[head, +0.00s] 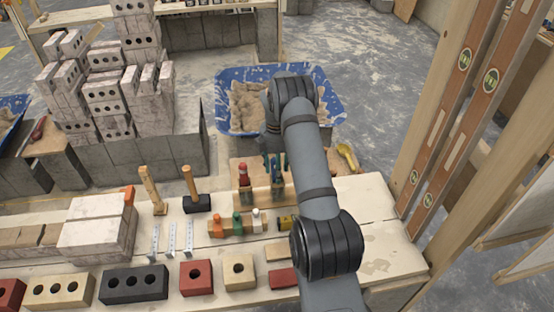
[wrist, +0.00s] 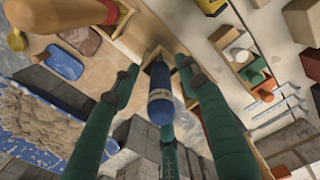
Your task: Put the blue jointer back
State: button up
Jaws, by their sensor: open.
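The blue jointer (wrist: 160,95) shows in the wrist view as a blue, round-ended handle between my fingers, with pale wood at its far end. Whether the wood is touching it is hard to tell. My gripper (wrist: 157,70) has green fingers, one on each side of the handle, with gaps showing. In the head view my gripper (head: 275,163) is low over the back of the bench, just right of a red-handled tool (head: 243,174). There the jointer is mostly hidden among the fingers.
A wooden holder (head: 220,229) with orange, green and white pieces lies in front. Bricks (head: 135,284) line the front edge. A blue mortar tub (head: 225,115) is behind the bench. The bench's right end (head: 380,215) is mostly clear.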

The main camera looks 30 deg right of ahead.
notch_tip(320, 180, up, 11)
dwell(0.3)
notch_tip(320, 180, down, 12)
jog(key=shift+f, duration=0.1)
jog(key=shift+r, duration=0.25)
dwell(0.5)
